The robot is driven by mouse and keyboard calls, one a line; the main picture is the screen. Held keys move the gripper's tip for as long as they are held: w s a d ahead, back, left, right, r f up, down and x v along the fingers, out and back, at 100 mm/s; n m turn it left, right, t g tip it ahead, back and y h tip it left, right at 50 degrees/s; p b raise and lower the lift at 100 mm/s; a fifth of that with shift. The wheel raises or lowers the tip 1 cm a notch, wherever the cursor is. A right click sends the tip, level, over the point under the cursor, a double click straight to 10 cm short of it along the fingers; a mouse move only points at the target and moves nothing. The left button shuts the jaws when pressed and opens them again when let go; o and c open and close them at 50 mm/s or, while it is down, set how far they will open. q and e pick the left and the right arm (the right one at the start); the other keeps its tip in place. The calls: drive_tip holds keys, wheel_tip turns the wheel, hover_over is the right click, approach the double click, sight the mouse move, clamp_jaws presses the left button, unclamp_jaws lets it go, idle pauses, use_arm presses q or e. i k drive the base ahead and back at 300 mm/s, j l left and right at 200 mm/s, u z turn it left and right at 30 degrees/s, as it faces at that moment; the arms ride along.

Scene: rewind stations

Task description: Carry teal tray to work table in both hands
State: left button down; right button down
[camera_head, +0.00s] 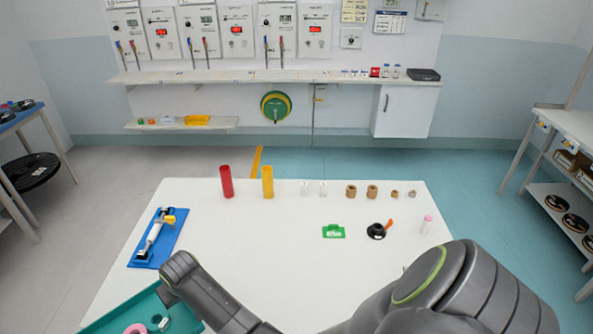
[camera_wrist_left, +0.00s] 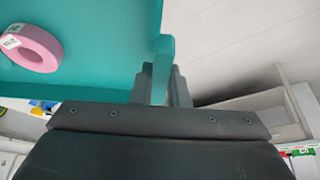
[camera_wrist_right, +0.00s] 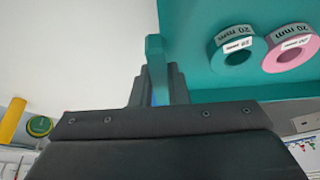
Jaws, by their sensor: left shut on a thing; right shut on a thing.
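The teal tray (camera_head: 120,312) is at the bottom left of the head view, overlapping the near left corner of the white work table (camera_head: 280,260); I cannot tell whether it touches. It also shows in the left wrist view (camera_wrist_left: 100,75) and right wrist view (camera_wrist_right: 195,75). A pink ring (camera_wrist_right: 291,47) and a teal ring (camera_wrist_right: 231,50) with "20 mm" labels lie in it. My left gripper (camera_wrist_left: 160,82) is shut on the tray's rim. My right gripper (camera_wrist_right: 155,82) is shut on another part of the rim. The left gripper is outside the head view.
On the table are a blue holder (camera_head: 158,238), a red cylinder (camera_head: 227,182), a yellow cylinder (camera_head: 267,182), several small parts along the far edge, a green item (camera_head: 333,231) and a black dispenser (camera_head: 376,231). The table's middle is clear. A shelf (camera_head: 560,125) stands at right.

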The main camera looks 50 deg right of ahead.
sight(282, 240)
drive_tip(key=i+z, duration=0.2)
drive_tip(key=z, duration=0.15)
drive_tip(key=i+z, duration=0.2)
drive_tip(key=z, duration=0.15)
drive_tip(key=i+z, duration=0.45)
drive_tip(key=z, duration=0.4)
